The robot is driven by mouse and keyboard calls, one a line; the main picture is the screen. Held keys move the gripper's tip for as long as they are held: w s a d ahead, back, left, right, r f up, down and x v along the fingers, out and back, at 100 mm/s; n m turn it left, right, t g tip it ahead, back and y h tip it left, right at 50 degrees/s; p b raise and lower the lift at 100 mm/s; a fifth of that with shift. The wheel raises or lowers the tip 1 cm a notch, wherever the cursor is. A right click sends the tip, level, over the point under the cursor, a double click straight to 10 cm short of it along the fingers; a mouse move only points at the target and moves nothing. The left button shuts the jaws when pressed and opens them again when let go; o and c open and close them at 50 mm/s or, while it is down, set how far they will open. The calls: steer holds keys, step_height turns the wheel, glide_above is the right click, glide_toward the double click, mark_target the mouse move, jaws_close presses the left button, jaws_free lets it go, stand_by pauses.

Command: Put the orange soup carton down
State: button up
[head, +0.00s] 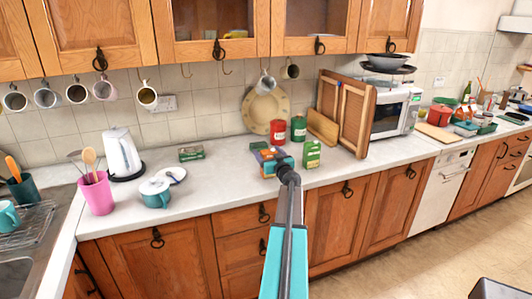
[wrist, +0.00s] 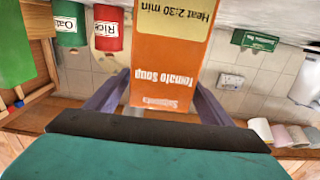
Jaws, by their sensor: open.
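The orange soup carton (wrist: 165,60) has a pale yellow upper panel in the wrist view, which is turned upside down. It stands between the two fingers of my gripper (wrist: 158,98), which are open on either side of it. Whether a finger touches it I cannot tell. Its far end runs out of the top of the wrist view, so its contact with the counter is hidden there. In the head view my gripper (head: 274,161) is over the counter (head: 225,170), in front of the tins, and mostly hides the carton.
A green carton (head: 312,154) stands close to the right of my gripper. A red tin (head: 277,132) and a green tin (head: 298,128) stand behind. A dark green box (head: 191,153) lies to the left, with free counter between. Wooden boards (head: 356,118) and a microwave (head: 396,112) are right.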

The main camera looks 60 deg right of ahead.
steer(key=shift+b+v, duration=0.55)
steer(key=shift+v, duration=4.4)
